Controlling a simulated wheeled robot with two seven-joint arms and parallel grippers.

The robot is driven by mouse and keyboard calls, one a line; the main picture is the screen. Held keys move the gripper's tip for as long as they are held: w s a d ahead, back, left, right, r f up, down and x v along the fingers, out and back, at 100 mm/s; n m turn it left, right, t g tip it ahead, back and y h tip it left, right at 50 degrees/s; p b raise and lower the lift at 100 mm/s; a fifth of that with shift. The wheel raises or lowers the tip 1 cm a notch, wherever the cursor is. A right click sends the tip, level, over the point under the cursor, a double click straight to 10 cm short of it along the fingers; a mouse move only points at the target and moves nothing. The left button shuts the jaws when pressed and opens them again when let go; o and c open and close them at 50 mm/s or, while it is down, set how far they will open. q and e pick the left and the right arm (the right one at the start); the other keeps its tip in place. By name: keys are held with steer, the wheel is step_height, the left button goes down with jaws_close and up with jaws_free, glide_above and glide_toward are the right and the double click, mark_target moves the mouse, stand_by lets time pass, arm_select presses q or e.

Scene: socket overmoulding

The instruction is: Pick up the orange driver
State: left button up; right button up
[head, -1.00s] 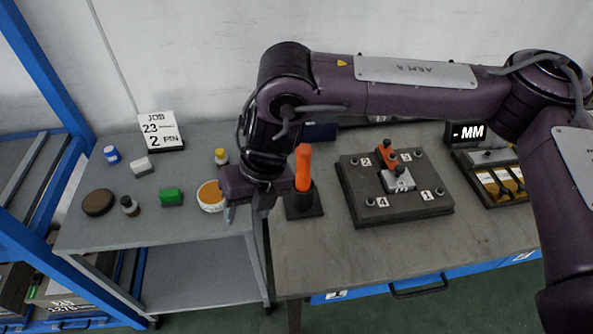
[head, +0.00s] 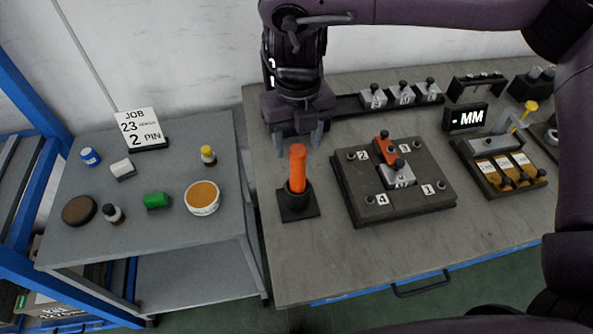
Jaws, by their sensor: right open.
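The orange driver (head: 298,167) stands upright with its handle up in a black holder (head: 298,204) near the left edge of the workbench. My right gripper (head: 297,134) is open and empty, pointing down just behind the driver's handle in the picture. Its fingers are apart, and I see no contact with the driver. The driver's lower end is hidden in the holder. My left gripper is not in view.
Right of the driver lies a dark numbered plate (head: 348,190) with orange and silver blocks. Behind it is a rail of grey blocks (head: 402,97). A display (head: 466,118) and a tray (head: 476,180) stand further right. A grey cart (head: 165,235) with small items is left.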

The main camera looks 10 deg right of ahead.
mark_target(298, 161)
steer(key=shift+s+f+p, duration=0.25)
steer(key=shift+f+p, duration=0.1)
steer(key=shift+f, duration=0.6)
step_height(298, 161, down, 3)
steer(key=shift+w+r+p, duration=0.1)
steer(key=shift+p, duration=0.3)
steer(key=shift+f, duration=0.6)
steer(key=c, duration=0.6)
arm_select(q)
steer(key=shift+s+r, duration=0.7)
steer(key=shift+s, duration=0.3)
arm_select(e)
jaws_close()
